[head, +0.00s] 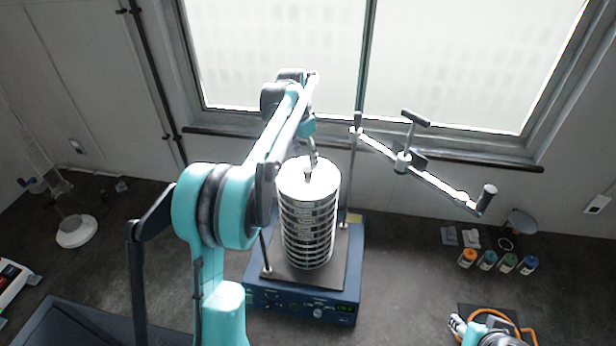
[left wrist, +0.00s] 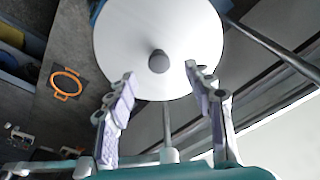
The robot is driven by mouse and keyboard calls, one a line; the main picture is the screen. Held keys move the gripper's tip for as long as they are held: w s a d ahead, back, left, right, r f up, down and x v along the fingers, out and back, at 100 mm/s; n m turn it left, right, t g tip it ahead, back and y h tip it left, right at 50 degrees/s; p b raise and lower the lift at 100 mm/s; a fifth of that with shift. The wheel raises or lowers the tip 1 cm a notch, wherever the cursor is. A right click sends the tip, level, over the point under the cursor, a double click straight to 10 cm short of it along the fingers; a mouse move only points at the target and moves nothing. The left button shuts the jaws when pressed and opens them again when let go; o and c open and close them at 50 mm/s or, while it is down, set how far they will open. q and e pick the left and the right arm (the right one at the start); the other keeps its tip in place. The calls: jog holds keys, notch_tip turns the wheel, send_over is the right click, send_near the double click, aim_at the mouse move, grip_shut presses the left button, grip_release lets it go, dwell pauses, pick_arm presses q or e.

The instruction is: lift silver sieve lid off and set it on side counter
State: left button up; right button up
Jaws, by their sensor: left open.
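The silver sieve lid (head: 307,176) sits on top of the sieve stack (head: 308,225), which stands upright on the blue shaker (head: 305,301). In the left wrist view the lid (left wrist: 160,25) is a pale disc with a round grey knob (left wrist: 159,61) at its middle. My left gripper (head: 309,160) is above the lid. Its two fingers (left wrist: 160,78) are apart with the knob in line between them, not touching it. My right gripper (head: 462,326) shows partly at the lower right of the head view, apart from the stack; its jaws are too small to judge.
A clamp bar (head: 403,162) with knobs extends right of the stack near the window. Several small bottles (head: 497,261) stand at the right. An orange ring (head: 505,319) lies near my right gripper. The dark counter (head: 400,270) right of the shaker is clear.

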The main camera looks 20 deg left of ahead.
aim_at(308, 170)
pick_arm(q)
jog(key=f, duration=0.1)
jog(key=f+p, duration=0.1)
jog(key=f, duration=0.3)
jog(key=shift+w+d, duration=0.25)
jog(key=shift+w, duration=0.15)
grip_shut()
